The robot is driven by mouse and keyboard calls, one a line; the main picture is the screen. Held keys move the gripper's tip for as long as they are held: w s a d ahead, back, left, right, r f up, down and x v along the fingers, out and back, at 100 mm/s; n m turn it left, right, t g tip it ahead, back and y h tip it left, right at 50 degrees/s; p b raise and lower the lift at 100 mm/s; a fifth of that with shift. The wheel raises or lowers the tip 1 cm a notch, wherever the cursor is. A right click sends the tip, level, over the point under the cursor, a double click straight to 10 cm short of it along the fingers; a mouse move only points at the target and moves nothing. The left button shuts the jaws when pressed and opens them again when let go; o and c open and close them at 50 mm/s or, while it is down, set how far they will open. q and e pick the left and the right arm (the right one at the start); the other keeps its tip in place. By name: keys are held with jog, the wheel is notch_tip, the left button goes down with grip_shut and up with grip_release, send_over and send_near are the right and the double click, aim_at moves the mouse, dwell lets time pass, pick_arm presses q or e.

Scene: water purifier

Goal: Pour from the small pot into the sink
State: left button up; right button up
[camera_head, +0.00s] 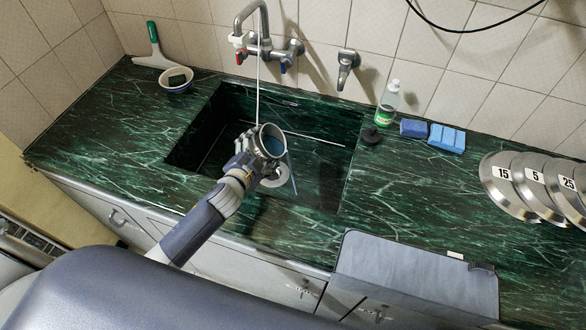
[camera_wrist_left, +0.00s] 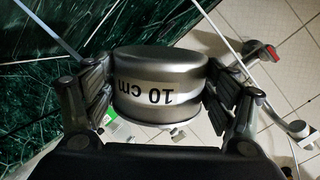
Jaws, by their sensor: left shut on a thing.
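The small pot (camera_head: 272,141) is a grey metal pot, held above the sink basin (camera_head: 215,125). Its round mouth shows in the head view with bluish water inside, and it looks tilted. A thin pale bluish streak runs down beside its right side. My left gripper (camera_head: 254,158) is shut on the pot. In the left wrist view the pot (camera_wrist_left: 160,88) sits between the two fingers, with upside-down "10 cm" lettering on its side. My right gripper is not in view.
A tap (camera_head: 262,45) at the wall sends a thin stream down behind the pot. A soap bottle (camera_head: 388,103) and blue sponges (camera_head: 446,138) stand right of the sink. A bowl (camera_head: 176,82) is at left, several numbered lids (camera_head: 510,190) at right.

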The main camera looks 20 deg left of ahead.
aim_at(275, 157)
pick_arm(q)
jog(key=shift+d+f+m+b, duration=0.15)
jog(key=shift+f+m+b, duration=0.25)
jog(key=shift+f+b, duration=0.25)
jog(key=shift+d+f+m+y+b, duration=0.25)
jog(key=shift+m+y+b, duration=0.1)
jog(key=shift+m+y, duration=0.25)
dwell(0.9)
jog(key=shift+d+r+m+y+p, duration=0.3)
jog(key=shift+d+r+m+y, duration=0.1)
jog(key=shift+m, duration=0.2)
dwell(0.8)
jog(key=shift+w+d+f+m+y+b, duration=0.1)
jog(key=shift+d+f+m+y+b, duration=0.05)
jog(key=shift+d+f+m+b, duration=0.2)
jog(key=shift+d+f+m+y+b, duration=0.15)
jog(key=shift+d+m, duration=0.1)
jog(key=shift+d, duration=0.2)
dwell(0.6)
jog(key=shift+d+r+m+y, duration=0.25)
jog(key=shift+d+m+y, duration=0.1)
jog(key=shift+m, duration=0.15)
dwell(0.5)
